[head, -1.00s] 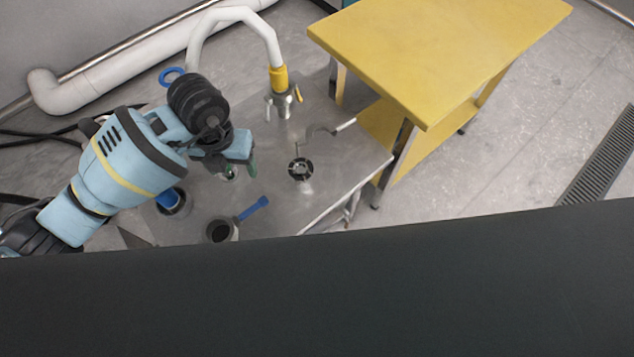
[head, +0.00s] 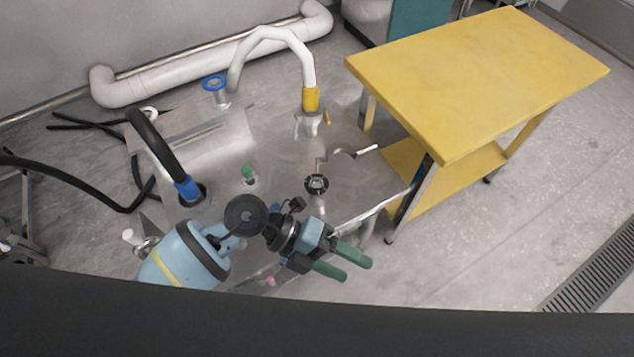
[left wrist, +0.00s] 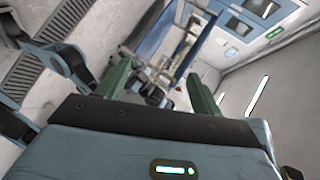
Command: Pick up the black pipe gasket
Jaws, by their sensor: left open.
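A black ring with a metal centre (head: 316,184) lies on the grey steel table top (head: 280,150) in the head view. It may be the black pipe gasket, but it is too small to be sure. My left gripper (head: 358,268) is open with its green fingers apart and nothing between them. It is at the table's near right edge, below and right of the ring, pointing right and away from it. The left wrist view shows its two fingers (left wrist: 160,84) spread, with the room beyond. My arm hides the near part of the table. My right gripper is not in view.
A white curved pipe with a yellow collar (head: 311,98) rises at the table's back. A black hose with a blue collar (head: 187,189) enters the table at left. A small green piece (head: 248,174) stands near the middle. A yellow table (head: 470,85) stands right, with open floor beyond.

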